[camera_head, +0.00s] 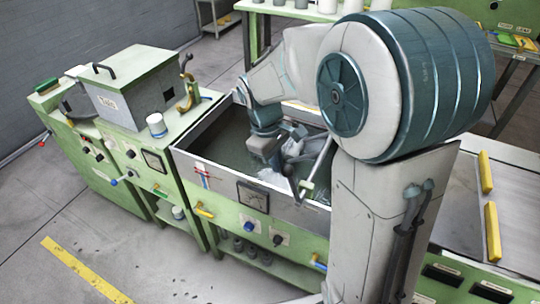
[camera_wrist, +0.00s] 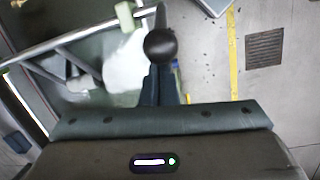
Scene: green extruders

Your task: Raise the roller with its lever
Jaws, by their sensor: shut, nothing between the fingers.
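The lever shows in the wrist view as a dark rod ending in a black ball knob (camera_wrist: 162,46). My gripper (camera_wrist: 160,86) has its dark fingers together just below the knob in that picture. The knob overlaps the fingertips, and I cannot tell whether they touch. A metal bar (camera_wrist: 75,45) with a pale green block (camera_wrist: 125,16) runs beside the lever. In the head view, a rod with a pale block (camera_head: 307,187) stands at the front wall of the water trough (camera_head: 200,160), beside my wrist. I cannot make out the roller clearly; my arm hides part of the trough.
A grey lidded box (camera_head: 130,90), a brass-coloured hook (camera_head: 188,88) and a white cup (camera_head: 156,125) stand on the green machine left of the trough. Yellow handles (camera_head: 492,230) are at the right. The floor in front is clear, with a yellow stripe (camera_head: 85,270).

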